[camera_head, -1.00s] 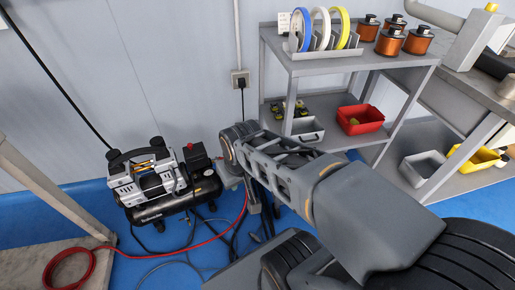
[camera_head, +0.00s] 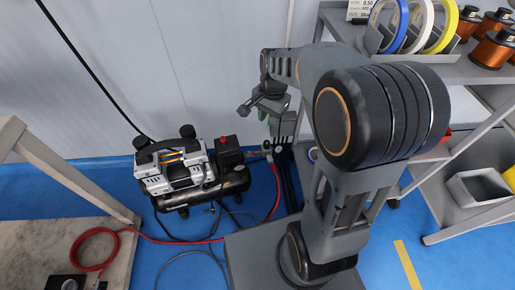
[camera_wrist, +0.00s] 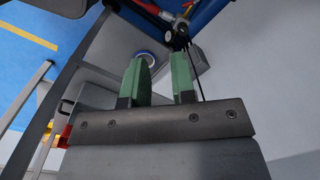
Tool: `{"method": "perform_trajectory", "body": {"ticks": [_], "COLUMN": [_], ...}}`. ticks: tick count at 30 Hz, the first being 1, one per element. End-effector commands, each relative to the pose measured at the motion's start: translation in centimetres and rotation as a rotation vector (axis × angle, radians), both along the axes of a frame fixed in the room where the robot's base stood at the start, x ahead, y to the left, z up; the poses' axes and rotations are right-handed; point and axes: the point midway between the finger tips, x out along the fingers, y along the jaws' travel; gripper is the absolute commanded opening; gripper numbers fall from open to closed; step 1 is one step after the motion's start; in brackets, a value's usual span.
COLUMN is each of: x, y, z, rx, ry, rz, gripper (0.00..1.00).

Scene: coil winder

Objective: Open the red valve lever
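The red valve lever is too small to make out surely. A red part (camera_wrist: 192,4) also shows at the top edge of the wrist view, beside dark fittings. My gripper (camera_head: 270,110) is above and slightly left of the outlet, apart from it. In the wrist view its two green fingers (camera_wrist: 160,62) stand apart with nothing between them. My forearm hides part of the area to the right.
The red hose (camera_head: 275,190) runs from the outlet across the blue floor to a coil on the left bench base. A shelf unit (camera_head: 470,70) with tape rolls and copper coils stands right. The wall is close behind the compressor. A blue-rimmed ring (camera_wrist: 147,55) lies beyond my fingers.

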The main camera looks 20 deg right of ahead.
Motion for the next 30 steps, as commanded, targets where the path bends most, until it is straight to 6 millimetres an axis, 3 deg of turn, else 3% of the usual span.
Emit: {"method": "perform_trajectory", "body": {"ticks": [1,6,12,21,30], "x": [2.0,7.2,11.2,13.4,12.9], "y": [-0.3,-1.2,-2.4,-3.4,-2.8], "z": [-1.2,-5.2,-10.7,-16.2,-19.8], "rx": [0.014,0.038,0.021,-0.023,-0.036], "ry": [0.05,0.198,0.351,0.484,0.511], "rz": [-0.122,-0.551,-0.963,-1.309,-1.374], "gripper": [0.24,0.24,0.24,0.24,0.24]}}
